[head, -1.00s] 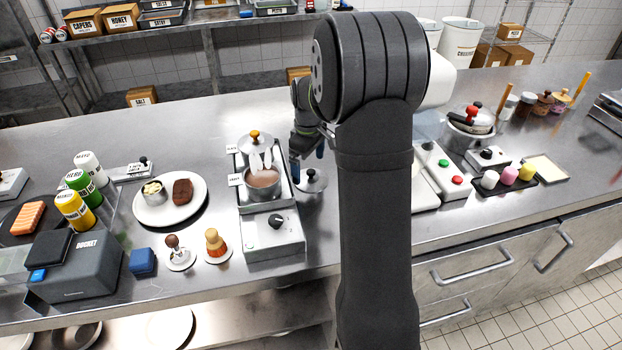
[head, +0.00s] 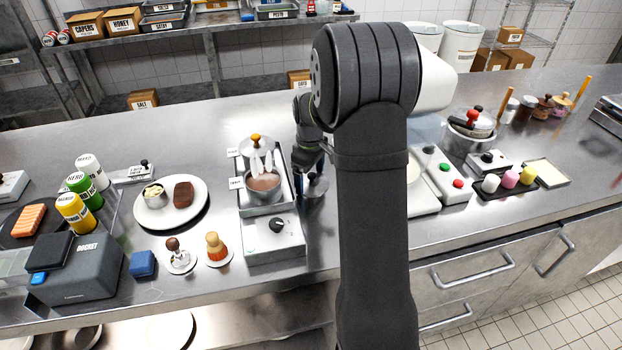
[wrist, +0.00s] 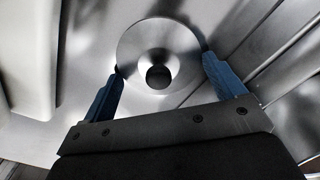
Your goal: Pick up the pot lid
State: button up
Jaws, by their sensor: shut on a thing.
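The pot lid (head: 317,191) is a round grey metal lid with a black knob. It lies low at the counter, just right of the two-place warmer. My gripper (head: 312,180) is down over it and hides much of it. In the wrist view, the blue fingers of my gripper (wrist: 163,68) stand on opposite sides of the lid (wrist: 135,45) at its rim, with the knob between them. The jaws are shut on the lid. I cannot tell whether it is clear of the counter.
The warmer (head: 272,238) stands close on the left. It holds an open pot of brown sauce (head: 264,183) and a second lid with an orange knob (head: 257,146). A white plate (head: 150,213) is farther left. A white button panel (head: 442,180) is on the right.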

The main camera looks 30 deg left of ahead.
jog(key=shift+r, duration=0.15)
notch_tip(320, 180, up, 27)
jog(key=s+a+f, duration=0.5)
jog(key=s+f, duration=0.4)
jog(key=s, duration=0.5)
jog(key=shift+w+a+f, duration=0.1)
jog(key=shift+a+f, duration=0.05)
jog(key=shift+f, duration=3.15)
jog(key=shift+f, duration=0.15)
jog(key=o, duration=0.7)
jog(key=shift+o, duration=0.2)
notch_tip(320, 180, up, 7)
